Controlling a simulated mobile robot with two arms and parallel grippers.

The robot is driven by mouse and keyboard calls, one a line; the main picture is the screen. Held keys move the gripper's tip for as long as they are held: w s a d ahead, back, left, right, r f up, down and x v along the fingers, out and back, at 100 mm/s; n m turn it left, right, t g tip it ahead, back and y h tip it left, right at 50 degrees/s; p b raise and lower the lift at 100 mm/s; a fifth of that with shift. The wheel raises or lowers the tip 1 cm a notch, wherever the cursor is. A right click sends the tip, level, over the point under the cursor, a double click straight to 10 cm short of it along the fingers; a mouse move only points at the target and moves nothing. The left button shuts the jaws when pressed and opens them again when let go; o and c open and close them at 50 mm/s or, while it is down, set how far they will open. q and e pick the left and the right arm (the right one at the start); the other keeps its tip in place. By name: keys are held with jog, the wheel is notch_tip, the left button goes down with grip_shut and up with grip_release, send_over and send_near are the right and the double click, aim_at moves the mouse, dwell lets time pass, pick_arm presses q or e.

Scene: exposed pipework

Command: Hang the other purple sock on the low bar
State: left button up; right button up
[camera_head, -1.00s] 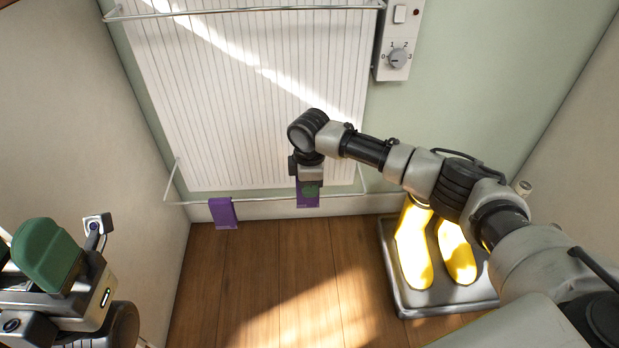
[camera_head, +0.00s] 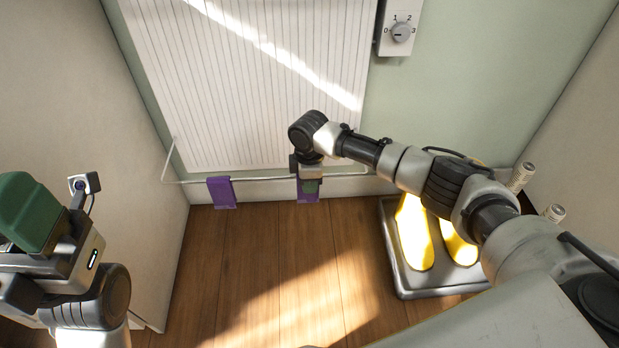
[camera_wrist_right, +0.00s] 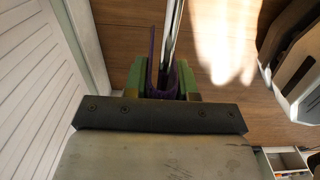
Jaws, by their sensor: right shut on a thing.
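One purple sock (camera_head: 221,192) hangs over the low bar (camera_head: 262,179), left of my right gripper. My right gripper (camera_head: 310,187) is at the bar, its green fingers shut on the other purple sock (camera_head: 301,196). In the right wrist view, this sock (camera_wrist_right: 152,62) sits between the green fingers, with flaps on both sides of the bar (camera_wrist_right: 172,42), so it looks draped over it. The fingers hide much of the sock. My left gripper (camera_head: 30,212) is at the far left, away from the bar; its finger gap is not clear.
A white ribbed radiator (camera_head: 250,80) stands behind the bar, with a dial box (camera_head: 400,30) at its upper right. Yellow boots (camera_head: 415,235) stand on a grey tray (camera_head: 400,283) under my right arm. Wooden floor (camera_head: 270,260) is clear in front.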

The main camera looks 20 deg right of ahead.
jog(key=o, duration=1)
